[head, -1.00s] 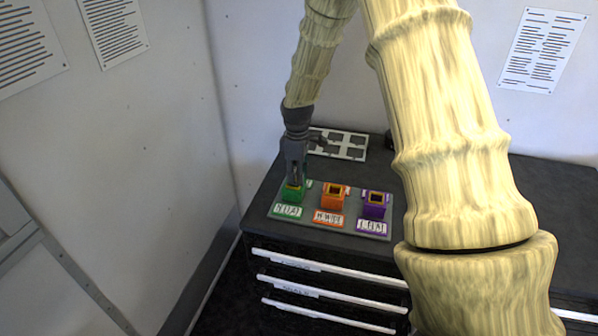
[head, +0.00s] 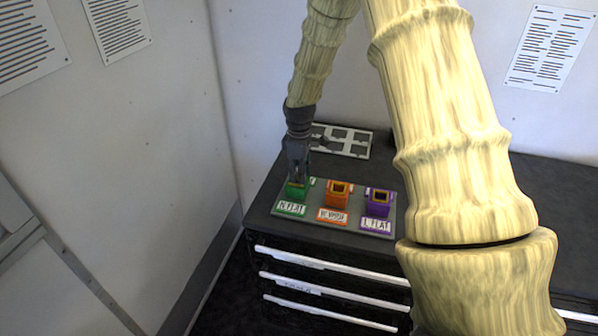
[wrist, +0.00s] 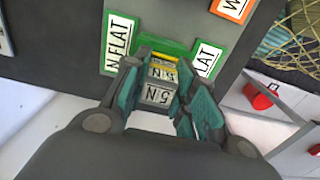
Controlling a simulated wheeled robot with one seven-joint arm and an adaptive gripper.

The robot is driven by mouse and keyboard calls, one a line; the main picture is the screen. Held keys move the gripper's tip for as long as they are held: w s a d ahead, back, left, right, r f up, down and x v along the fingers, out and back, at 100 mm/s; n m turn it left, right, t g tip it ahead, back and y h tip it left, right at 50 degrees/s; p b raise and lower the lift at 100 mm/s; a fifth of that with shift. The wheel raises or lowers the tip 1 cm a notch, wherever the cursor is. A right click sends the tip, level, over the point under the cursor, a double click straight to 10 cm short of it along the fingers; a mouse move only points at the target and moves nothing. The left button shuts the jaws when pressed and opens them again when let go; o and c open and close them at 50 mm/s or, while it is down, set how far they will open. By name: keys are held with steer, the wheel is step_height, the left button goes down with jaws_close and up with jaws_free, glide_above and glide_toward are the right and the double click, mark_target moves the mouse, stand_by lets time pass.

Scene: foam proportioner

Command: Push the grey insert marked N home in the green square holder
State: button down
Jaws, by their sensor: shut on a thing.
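The green square holder (head: 296,190) stands at the left end of a row of three holders. Its green body and yellow rim also show in the wrist view (wrist: 180,47). My gripper (head: 298,178) is right above it, pointing down. In the wrist view my gripper (wrist: 157,98) has its teal fingers closed on both sides of the grey insert (wrist: 156,93), which bears an N and a 5. The insert's far end is at the yellow rim and much of it stands out between the fingers. How deep it sits is hidden.
An orange holder (head: 335,195) and a purple holder (head: 377,204) stand to the right on the same grey board. Labels lie before them, the green one reading N, FLAT (head: 291,208). A grey tray with square pockets (head: 345,141) lies behind on the dark cabinet top.

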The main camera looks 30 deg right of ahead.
steer(key=shift+w+f, duration=0.1)
steer(key=c, duration=0.8)
jaws_free()
steer(key=shift+o, duration=0.2)
steer(key=shift+r, duration=0.2)
steer(key=shift+r+p, duration=2.25)
steer(key=shift+r, duration=0.65)
